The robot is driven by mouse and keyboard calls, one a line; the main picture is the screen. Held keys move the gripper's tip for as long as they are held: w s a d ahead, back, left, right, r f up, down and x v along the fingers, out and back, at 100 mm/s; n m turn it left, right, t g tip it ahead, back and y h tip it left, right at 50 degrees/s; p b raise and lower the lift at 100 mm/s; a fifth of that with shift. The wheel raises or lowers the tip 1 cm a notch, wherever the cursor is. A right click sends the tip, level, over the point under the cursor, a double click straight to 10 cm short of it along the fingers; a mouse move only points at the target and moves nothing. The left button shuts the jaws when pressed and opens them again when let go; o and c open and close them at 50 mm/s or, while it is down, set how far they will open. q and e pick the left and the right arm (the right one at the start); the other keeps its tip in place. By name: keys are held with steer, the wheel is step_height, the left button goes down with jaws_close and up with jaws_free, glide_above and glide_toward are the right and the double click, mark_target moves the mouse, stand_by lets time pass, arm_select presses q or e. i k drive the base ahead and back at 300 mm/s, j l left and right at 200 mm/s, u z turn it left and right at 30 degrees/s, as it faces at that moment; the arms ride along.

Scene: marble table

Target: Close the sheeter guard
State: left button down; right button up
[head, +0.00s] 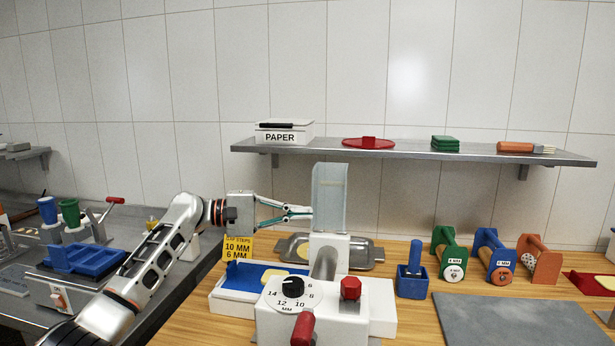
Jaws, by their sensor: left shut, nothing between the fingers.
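The sheeter (262,322) is a white machine on the wooden table, with a black dial, a red knob and a red handle at its front. Its guard (330,198) is a pale translucent panel that stands upright above the roller housing, so it is raised. My left gripper (308,213) comes in from the left and is shut and empty. Its fingertips are at the left edge of the guard, near mid-height. I cannot tell whether they touch it. My right gripper is not in view.
A yellow sign (237,248) stands behind the sheeter's left side. A metal tray (368,255) lies behind it. A blue holder (412,282) and several coloured rollers (494,255) stand to the right, behind a grey slab (515,320). A wall shelf (420,152) runs above.

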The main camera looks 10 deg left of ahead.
mark_target(343, 183)
steer(key=i+j, duration=0.25)
steer(key=i, duration=0.15)
steer(key=i+j, duration=0.25)
steer(key=i, duration=0.2)
